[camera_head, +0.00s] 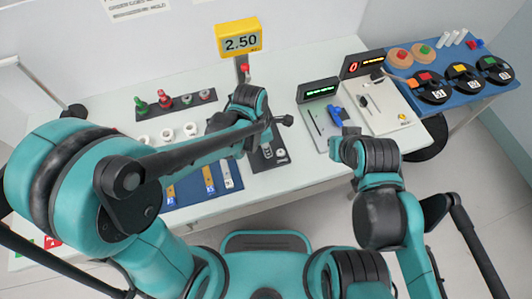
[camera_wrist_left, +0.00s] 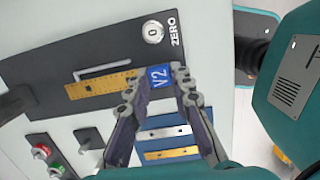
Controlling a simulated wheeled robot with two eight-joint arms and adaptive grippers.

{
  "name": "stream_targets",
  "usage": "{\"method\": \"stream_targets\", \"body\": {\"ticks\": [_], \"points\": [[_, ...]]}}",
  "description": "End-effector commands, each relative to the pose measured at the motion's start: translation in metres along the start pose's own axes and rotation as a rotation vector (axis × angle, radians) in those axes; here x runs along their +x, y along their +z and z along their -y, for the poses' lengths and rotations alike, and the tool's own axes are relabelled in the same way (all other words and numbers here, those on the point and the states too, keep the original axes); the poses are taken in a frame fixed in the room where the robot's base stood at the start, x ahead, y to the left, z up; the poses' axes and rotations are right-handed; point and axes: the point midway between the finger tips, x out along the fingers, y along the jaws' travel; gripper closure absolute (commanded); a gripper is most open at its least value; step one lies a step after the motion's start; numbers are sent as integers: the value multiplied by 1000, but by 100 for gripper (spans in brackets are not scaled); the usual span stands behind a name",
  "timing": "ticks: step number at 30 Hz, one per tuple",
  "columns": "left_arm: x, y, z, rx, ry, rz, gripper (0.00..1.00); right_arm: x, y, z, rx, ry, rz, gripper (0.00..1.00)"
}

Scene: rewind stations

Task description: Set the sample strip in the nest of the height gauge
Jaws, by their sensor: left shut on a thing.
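The height gauge shows a yellow display (camera_head: 239,39) reading 2.50 on a post, with a dark base plate (camera_head: 268,158) below it. In the left wrist view the base plate (camera_wrist_left: 75,58) carries a round ZERO button (camera_wrist_left: 152,32) and a pale raised edge (camera_wrist_left: 104,70). My left gripper (camera_wrist_left: 160,92) is shut on the blue V2 end of the gold sample strip (camera_wrist_left: 100,88). The strip is over the plate beside that pale edge; I cannot tell whether it touches the plate. In the head view my left arm hides much of the gauge and the strip.
A blue tray (camera_head: 190,203) with other strips lies at the table's front. Coloured knobs on a dark bar (camera_head: 175,103) and white rings (camera_head: 167,134) stand left of the gauge. Panels with lit displays (camera_head: 318,90) are to the right. My right arm hangs before them.

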Motion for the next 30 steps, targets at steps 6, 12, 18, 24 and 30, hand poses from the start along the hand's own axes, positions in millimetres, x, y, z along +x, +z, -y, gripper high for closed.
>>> {"method": "stream_targets", "body": {"ticks": [6, 12, 18, 24, 30], "points": [[31, -5, 0, 0, 0, 0, 100, 14, 10, 0, 0, 0, 0, 100], [38, -6, 0, 0, 0, 0, 100, 15, 11, 0, 0, 0, 0, 100], [40, -6, 0, 0, 0, 0, 100, 17, 12, 0, 0, 0, 0, 100], [41, -6, 0, 0, 0, 0, 58, 17, 12, 0, 0, 0, 0, 100], [41, -6, 0, 0, 0, 0, 58, 17, 12, 0, 0, 0, 0, 100]]}}
